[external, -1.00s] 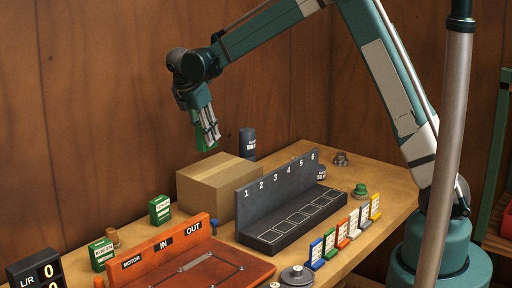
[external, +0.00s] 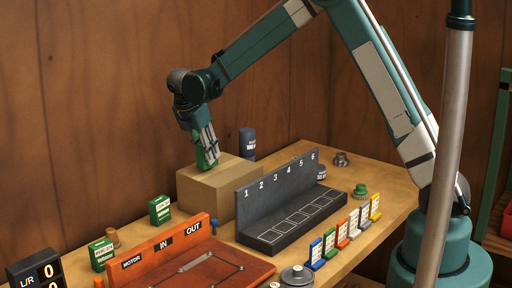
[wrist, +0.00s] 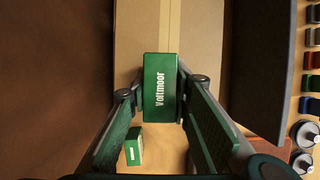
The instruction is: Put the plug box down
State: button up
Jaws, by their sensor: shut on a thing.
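The green plug box (external: 201,159), lettered "Voltmoor" in the wrist view (wrist: 160,85), is between the fingers of my gripper (external: 210,158). My gripper, also in the wrist view (wrist: 158,95), is shut on it and points down over the closed cardboard box (external: 206,196). The plug box is at or just above the left part of the cardboard top; I cannot tell whether it touches. In the wrist view it overlaps the near end of the cardboard box (wrist: 205,35). Two similar green boxes stand on the bench, one near (external: 159,210) and one further left (external: 102,254).
A dark rack numbered 1 to 6 (external: 270,238) stands right of the cardboard box. A dark cylinder (external: 247,143) stands behind it. An orange IN/OUT tray (external: 235,268) and several coloured tags (external: 342,237) are in front. A wooden wall is behind.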

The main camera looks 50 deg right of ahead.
jog(key=shift+f, duration=0.8)
jog(key=shift+f, duration=0.15)
jog(key=o, duration=1)
jog(key=shift+c, duration=0.2)
jog(key=v, duration=1.2)
